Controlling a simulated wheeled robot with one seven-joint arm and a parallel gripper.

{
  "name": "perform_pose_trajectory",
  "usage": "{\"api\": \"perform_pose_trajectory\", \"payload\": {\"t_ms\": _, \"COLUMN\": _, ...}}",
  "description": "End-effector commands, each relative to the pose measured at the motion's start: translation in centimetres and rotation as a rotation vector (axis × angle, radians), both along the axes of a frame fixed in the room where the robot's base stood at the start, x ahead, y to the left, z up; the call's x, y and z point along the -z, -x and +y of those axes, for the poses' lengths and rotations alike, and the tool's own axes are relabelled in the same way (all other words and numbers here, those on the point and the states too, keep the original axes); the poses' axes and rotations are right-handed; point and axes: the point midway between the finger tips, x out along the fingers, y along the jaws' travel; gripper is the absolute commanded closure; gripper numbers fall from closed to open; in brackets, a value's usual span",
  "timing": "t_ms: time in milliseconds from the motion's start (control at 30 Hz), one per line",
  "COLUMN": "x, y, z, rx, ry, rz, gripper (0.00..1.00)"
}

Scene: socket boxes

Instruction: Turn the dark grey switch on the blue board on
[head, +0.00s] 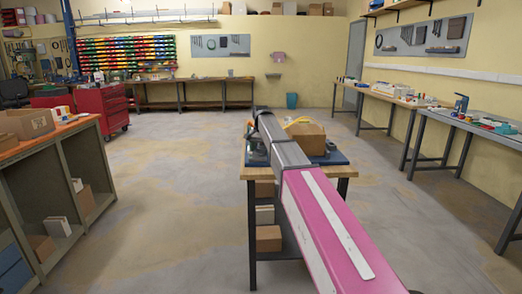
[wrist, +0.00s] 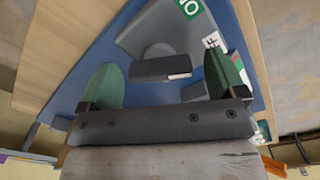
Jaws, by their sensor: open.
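The blue board (head: 338,158) lies on a small wooden table, partly hidden by my arm in the head view. In the wrist view the blue board (wrist: 85,85) fills the middle. A grey switch box with a dark grey switch (wrist: 160,67) is on it. My gripper (wrist: 164,80) is open, with green fingertips on either side of the switch. I cannot tell whether they touch it, nor the switch's position.
The wooden table (head: 342,170) has boxes on its lower shelf. A brown box (head: 307,138) with something yellow stands on the tabletop. Workbenches line the right side and back wall; an orange-topped bench (head: 40,138) is at left. The floor between is clear.

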Motion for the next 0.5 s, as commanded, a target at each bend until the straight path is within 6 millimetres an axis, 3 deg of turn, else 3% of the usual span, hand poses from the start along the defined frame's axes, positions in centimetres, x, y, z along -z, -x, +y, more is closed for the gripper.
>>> {"api": "perform_pose_trajectory", "payload": {"t_ms": 233, "x": 0.02, "y": -0.01, "z": 0.0, "rx": 0.0, "ry": 0.0, "rz": 0.0, "gripper": 0.14}}
{"api": "perform_pose_trajectory", "payload": {"t_ms": 367, "x": 0.01, "y": 0.0, "z": 0.0, "rx": 0.0, "ry": 0.0, "rz": 0.0, "gripper": 0.56}}
{"api": "perform_pose_trajectory", "payload": {"t_ms": 500, "x": 0.0, "y": 0.0, "z": 0.01, "rx": 0.0, "ry": 0.0, "rz": 0.0, "gripper": 0.6}}
